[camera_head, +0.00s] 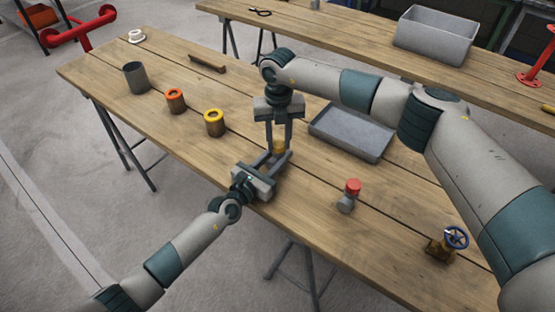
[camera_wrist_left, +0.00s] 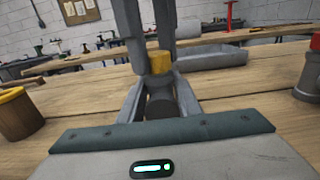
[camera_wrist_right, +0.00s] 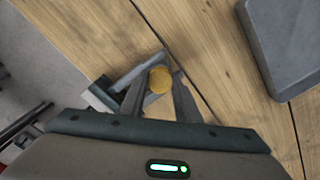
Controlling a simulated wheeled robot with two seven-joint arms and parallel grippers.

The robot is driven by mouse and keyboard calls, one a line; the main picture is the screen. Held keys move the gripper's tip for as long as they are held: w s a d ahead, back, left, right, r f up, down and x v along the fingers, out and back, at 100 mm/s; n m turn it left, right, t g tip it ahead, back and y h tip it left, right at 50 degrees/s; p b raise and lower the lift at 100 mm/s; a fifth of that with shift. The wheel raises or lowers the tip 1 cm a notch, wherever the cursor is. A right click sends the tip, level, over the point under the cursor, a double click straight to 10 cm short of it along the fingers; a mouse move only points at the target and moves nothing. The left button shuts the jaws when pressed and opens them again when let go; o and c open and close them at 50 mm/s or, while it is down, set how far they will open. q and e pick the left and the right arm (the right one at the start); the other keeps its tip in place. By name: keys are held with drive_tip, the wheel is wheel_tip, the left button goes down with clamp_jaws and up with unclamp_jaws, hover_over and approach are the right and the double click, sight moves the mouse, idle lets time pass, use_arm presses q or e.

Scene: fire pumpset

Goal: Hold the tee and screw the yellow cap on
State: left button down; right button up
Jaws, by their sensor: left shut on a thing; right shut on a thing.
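The yellow cap (camera_head: 279,147) is between the fingers of my right gripper (camera_head: 281,143), which comes down from above and is shut on it. The cap also shows in the left wrist view (camera_wrist_left: 159,63) and from above in the right wrist view (camera_wrist_right: 160,79). My left gripper (camera_head: 273,160) reaches in low from the near edge and is shut on the grey tee (camera_wrist_left: 161,104). The cap is upright at the tee's top, in line with it; I cannot tell how far it is threaded. The fingers hide most of the tee in the head view.
A grey tray (camera_head: 352,134) lies right of the grippers. A grey fitting with a red cap (camera_head: 350,193) and a brass valve with a blue wheel (camera_head: 447,242) stand farther right. Yellow-rimmed (camera_head: 214,123) and orange-rimmed (camera_head: 175,100) containers and a grey cup (camera_head: 136,78) stand left.

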drive_tip(key=m, duration=1.9)
drive_tip(key=shift+w+m, duration=0.1)
drive_tip(key=shift+m, duration=0.3)
drive_tip(key=m, duration=0.3)
drive_tip(key=shift+a+f+m, duration=0.1)
drive_tip(key=shift+m, duration=1.4)
drive_tip(key=shift+d, duration=0.2)
drive_tip(key=o, duration=1.1)
